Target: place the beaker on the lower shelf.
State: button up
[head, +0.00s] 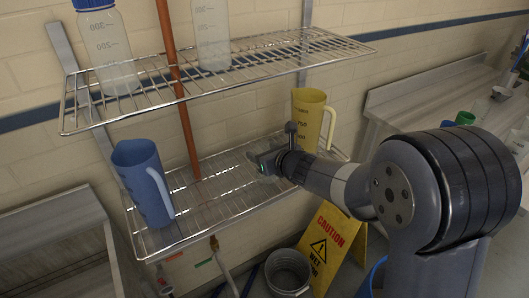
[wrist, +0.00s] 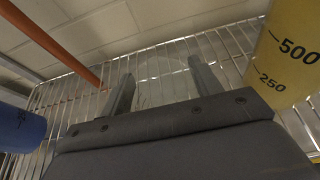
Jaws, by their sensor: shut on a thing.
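The clear glass beaker (wrist: 160,75) shows faintly between the two fingers of my gripper in the wrist view. My gripper (wrist: 163,82) is shut on it. In the head view my gripper (head: 268,161) reaches in from the right over the lower wire shelf (head: 215,190), under the upper shelf. The beaker is hard to make out there, partly hidden by the gripper. The shelf wires (wrist: 75,92) show behind and through the glass. I cannot tell whether the beaker's base touches the shelf.
A blue jug (head: 142,180) stands at the shelf's left end and a yellow jug (head: 309,118) close by on the right. The upper wire shelf (head: 150,95) with clear bottles is overhead. Bare shelf lies between the jugs.

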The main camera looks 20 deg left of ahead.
jog(key=o, duration=1)
jog(key=shift+f, duration=0.1)
jog(key=shift+c, duration=0.2)
jog(key=shift+r+p, duration=0.3)
jog(key=shift+p, duration=0.05)
jog(key=v, duration=1.2)
jog(key=shift+f, duration=0.15)
